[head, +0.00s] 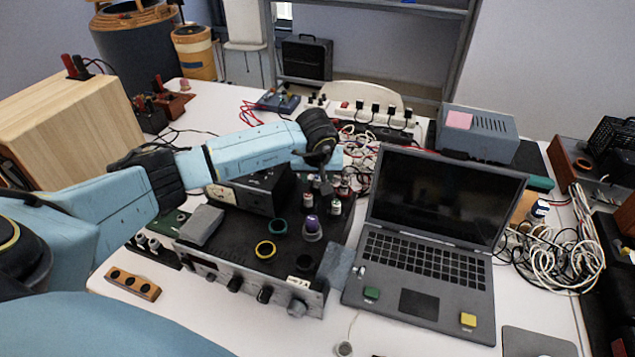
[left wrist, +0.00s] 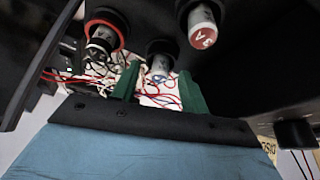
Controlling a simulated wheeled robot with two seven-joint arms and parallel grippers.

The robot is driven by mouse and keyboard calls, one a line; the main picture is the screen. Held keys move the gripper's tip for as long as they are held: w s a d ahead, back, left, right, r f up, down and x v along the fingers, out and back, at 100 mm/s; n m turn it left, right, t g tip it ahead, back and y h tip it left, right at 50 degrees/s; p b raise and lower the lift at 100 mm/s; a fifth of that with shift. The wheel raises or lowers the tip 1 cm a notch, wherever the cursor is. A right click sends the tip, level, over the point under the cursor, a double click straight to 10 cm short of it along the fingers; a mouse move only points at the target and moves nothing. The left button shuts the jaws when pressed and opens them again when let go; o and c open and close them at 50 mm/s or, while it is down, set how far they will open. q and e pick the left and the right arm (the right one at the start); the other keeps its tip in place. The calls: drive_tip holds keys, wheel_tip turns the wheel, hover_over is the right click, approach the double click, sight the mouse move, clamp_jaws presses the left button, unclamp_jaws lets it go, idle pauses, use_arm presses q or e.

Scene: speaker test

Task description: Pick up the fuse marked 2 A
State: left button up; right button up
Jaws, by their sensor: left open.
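Several small upright fuses stand on the black top of an amplifier-like box (head: 237,235). In the head view, one pale fuse with a dark top (head: 308,202) and another (head: 336,206) stand near my left gripper (head: 325,183). The gripper points down among them, partly hidden by its own wrist. In the left wrist view, its green fingers (left wrist: 158,90) are open. A fuse with a bluish end (left wrist: 160,62) shows between and beyond them; I cannot tell whether they touch. A red-ended fuse reads 3 A (left wrist: 203,36).
An open laptop (head: 430,240) stands close on the right. Tangled cables (head: 362,160) lie behind.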

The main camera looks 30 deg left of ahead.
use_arm(q)
drive_tip(key=shift+f, duration=0.2)
clamp_jaws()
